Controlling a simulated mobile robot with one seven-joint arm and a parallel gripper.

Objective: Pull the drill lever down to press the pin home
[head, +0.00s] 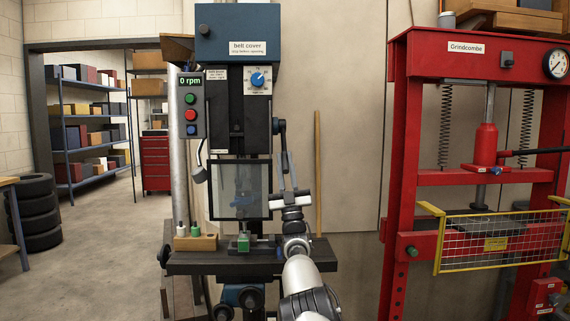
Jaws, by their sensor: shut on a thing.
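The drill press stands in the middle of the head view, with its dark head (238,125) under a blue belt cover. The drill lever (283,140) hangs from a hub on the right side of the head and slopes down to the right. My gripper (288,174) comes up from below and is shut on the lever's lower part. A clear guard (239,188) hangs below the head. A green-and-grey fixture (243,241) sits on the drill table (220,262) below it. The pin is too small to make out.
A wooden block (196,243) with small white and green-topped items stands on the table's left. The control box (190,107) reads 0 rpm. A red press (400,170) with a yellow mesh guard stands right. A wooden pole (318,170) leans on the wall. Floor at left is open.

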